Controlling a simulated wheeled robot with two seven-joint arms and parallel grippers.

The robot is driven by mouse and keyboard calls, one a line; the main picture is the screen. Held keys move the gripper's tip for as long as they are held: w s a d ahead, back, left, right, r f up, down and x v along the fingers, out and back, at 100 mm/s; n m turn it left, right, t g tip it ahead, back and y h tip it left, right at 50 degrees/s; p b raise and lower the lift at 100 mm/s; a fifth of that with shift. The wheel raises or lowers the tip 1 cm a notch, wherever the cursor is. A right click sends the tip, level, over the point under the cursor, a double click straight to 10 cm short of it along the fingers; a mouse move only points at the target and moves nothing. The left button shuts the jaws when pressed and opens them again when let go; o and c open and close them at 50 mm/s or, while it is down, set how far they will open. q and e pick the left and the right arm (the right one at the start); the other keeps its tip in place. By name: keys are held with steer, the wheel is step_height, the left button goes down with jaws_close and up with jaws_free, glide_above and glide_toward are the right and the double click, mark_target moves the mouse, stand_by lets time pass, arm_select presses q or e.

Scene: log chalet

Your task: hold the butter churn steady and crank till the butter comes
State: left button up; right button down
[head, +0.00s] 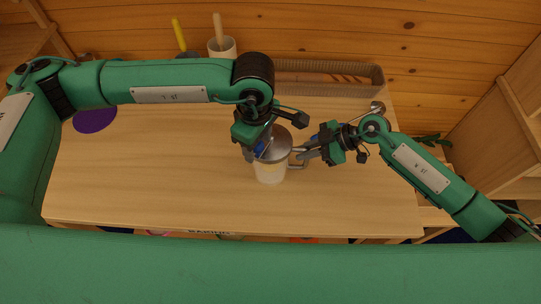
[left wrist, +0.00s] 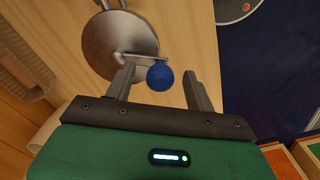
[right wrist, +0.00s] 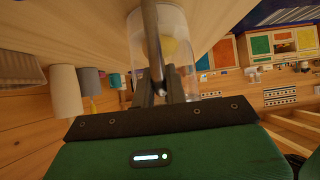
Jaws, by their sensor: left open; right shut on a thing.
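The butter churn (head: 270,173) stands upright on the wooden table, a clear jar with a grey metal lid (left wrist: 118,45). In the right wrist view the jar (right wrist: 183,22) shows something pale yellow inside. A crank on the lid ends in a blue knob (left wrist: 160,75). My left gripper (head: 264,142) is open over the lid, with the knob between its fingertips in the left wrist view; I cannot tell whether they touch it. My right gripper (head: 304,153) is shut on the churn's grey side handle (right wrist: 152,40). My left gripper partly hides the lid in the head view.
A long woven basket (head: 325,92) lies at the back of the table. A white cup (head: 222,48) with a wooden utensil stands at the back. A purple disc (head: 95,119) lies at the left. The table front (head: 200,205) is clear.

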arm_select(q)
steer(key=shift+r, duration=3.4)
arm_select(e)
steer(key=c, duration=1.3)
jaws_free()
steer(key=shift+c, duration=0.2)
steer(key=shift+d, duration=0.1)
